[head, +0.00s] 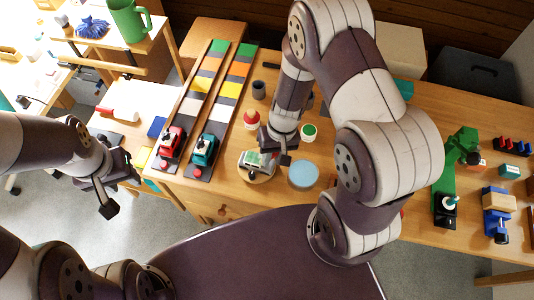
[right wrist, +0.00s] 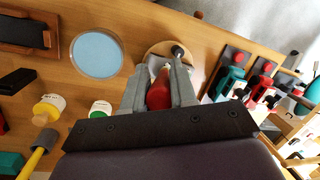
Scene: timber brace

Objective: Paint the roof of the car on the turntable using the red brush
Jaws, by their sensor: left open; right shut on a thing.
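The car (head: 257,160), pale with green and dark patches, sits on the round wooden turntable (head: 252,176) near the table's front edge. My right gripper (head: 278,148) is over the car's right side and hides part of it. In the right wrist view, the right gripper (right wrist: 158,90) is shut on the red brush (right wrist: 158,93), with its pale end pointing towards the turntable (right wrist: 151,56). The car is mostly hidden there, and I cannot tell whether the brush touches its roof. My left gripper (head: 102,194) is open and empty, left of the table.
A light-blue disc (head: 303,175) lies right of the turntable. Red (head: 251,121) and green (head: 309,131) paint pots stand behind. Green and blue tools stand at right.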

